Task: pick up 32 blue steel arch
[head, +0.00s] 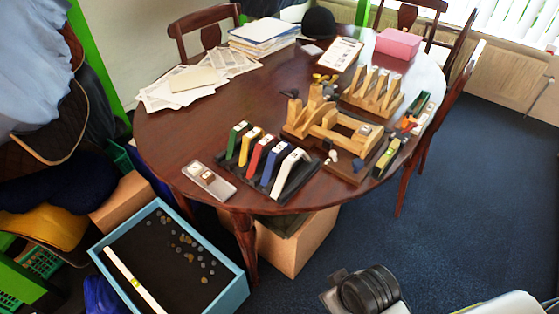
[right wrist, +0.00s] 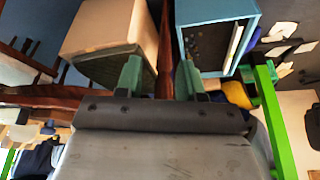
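The blue arch (head: 277,163) stands upright in a black rack (head: 303,190) near the front edge of the table. It is between the red arch (head: 260,153) and the white arch (head: 288,168). Its number is too small to read. In the right wrist view my right gripper (right wrist: 158,78) has its two green-tipped fingers spread apart with nothing gripped between them. The blue arch cannot be made out in that view, and the gripper is away from the rack. My left gripper is not in view.
Green (head: 237,138) and yellow (head: 250,146) arches fill the rack's left side. A wooden fixture (head: 330,125) stands close behind right. A small grey device (head: 209,181) lies left. A blue-rimmed tray (head: 215,295) and cardboard box (head: 298,243) are below the table. Blue carpet is clear at right.

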